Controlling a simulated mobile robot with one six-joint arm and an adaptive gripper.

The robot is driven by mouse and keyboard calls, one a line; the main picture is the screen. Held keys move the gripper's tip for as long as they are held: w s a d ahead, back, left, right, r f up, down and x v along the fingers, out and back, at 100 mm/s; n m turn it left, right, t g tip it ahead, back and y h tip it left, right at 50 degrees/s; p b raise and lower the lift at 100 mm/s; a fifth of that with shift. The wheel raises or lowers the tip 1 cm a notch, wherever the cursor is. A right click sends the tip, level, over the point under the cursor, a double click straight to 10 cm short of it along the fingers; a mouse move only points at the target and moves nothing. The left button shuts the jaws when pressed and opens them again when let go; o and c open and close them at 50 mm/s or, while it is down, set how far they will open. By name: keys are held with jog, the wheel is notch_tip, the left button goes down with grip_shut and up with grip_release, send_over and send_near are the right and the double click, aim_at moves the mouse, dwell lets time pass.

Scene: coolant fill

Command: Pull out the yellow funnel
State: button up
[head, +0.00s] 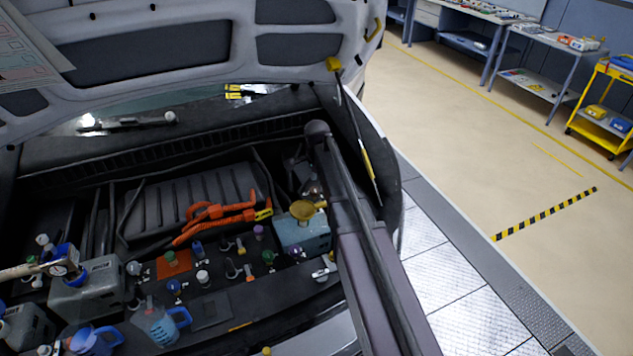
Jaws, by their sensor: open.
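The yellow funnel (303,211) sits upright, mouth up, in the top of a blue-grey reservoir (302,236) at the right side of the engine bay. Its spout is hidden. My gripper (313,191) is small and dark in the head view, just above and behind the funnel's rim. My arm's links hide part of it. Its jaws are open, with nothing seen between them. I cannot tell whether they touch the funnel.
Orange hoses (215,218) run left of the reservoir. Several small coloured caps and a blue-handled jug (160,322) stand further left and nearer. The raised hood (150,55) and its strut (358,140) bound the space. The floor (480,170) to the right is clear.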

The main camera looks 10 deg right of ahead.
aim_at(317, 205)
jog(key=shift+f+b, duration=5.45)
jog(key=shift+f, duration=0.3)
jog(key=shift+c, duration=0.2)
grip_shut()
jog(key=c, duration=0.8)
grip_release()
jog(key=shift+c, duration=0.2)
jog(key=shift+r+p, duration=0.45)
jog(key=shift+p, duration=0.05)
grip_shut()
jog(key=shift+r+p, duration=2.2)
jog(key=shift+r, duration=0.05)
